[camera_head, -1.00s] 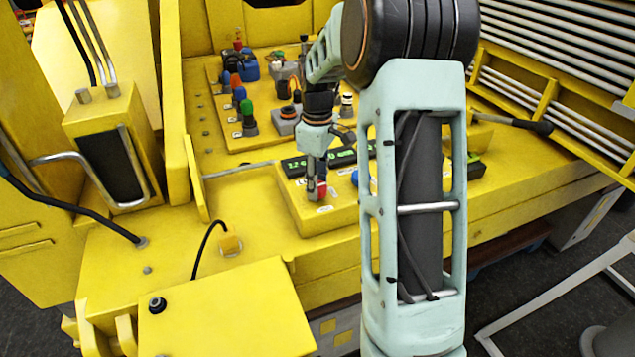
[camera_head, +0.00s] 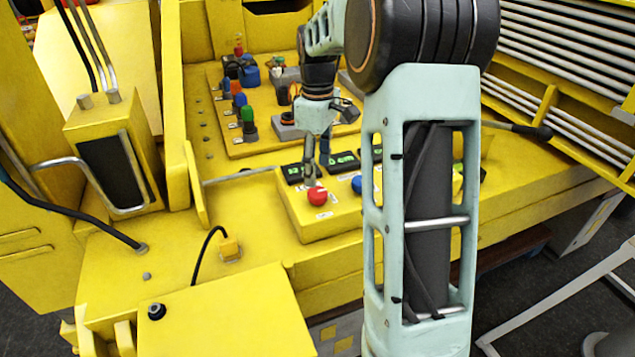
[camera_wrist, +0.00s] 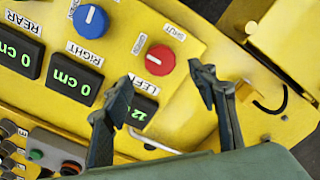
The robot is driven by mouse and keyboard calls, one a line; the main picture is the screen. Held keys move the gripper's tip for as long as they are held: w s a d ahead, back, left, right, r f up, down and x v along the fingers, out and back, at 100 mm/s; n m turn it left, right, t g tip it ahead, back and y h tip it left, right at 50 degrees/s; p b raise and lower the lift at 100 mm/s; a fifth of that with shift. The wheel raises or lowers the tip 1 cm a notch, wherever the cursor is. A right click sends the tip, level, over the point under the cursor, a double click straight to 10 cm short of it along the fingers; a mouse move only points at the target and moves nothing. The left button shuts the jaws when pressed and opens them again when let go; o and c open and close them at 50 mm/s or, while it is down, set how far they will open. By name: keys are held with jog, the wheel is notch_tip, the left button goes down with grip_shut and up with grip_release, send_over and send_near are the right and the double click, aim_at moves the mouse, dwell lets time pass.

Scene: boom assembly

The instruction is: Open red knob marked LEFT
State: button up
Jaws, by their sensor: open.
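The red knob (camera_head: 317,196) sits on the front left of the yellow control box in the head view. In the wrist view the red knob (camera_wrist: 161,60) has a white pointer line, with a LEFT label (camera_wrist: 146,85) beside it and a SHUT label at its upper right. My gripper (camera_head: 316,167) is just above and behind the knob in the head view. Its two fingers (camera_wrist: 162,78) are spread in the wrist view, one on each side of the knob's line and apart from it. Nothing is between them.
A blue knob (camera_wrist: 91,20) marked RIGHT is beside the red one; it also shows in the head view (camera_head: 357,184). Green-lit displays (camera_wrist: 72,86) reading in cm line the box. A board of coloured buttons and switches (camera_head: 248,120) lies behind. A black cable (camera_head: 208,250) loops at the left.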

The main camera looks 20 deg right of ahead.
aim_at(318, 192)
jog(key=shift+r, duration=2.6)
jog(key=shift+d, duration=0.1)
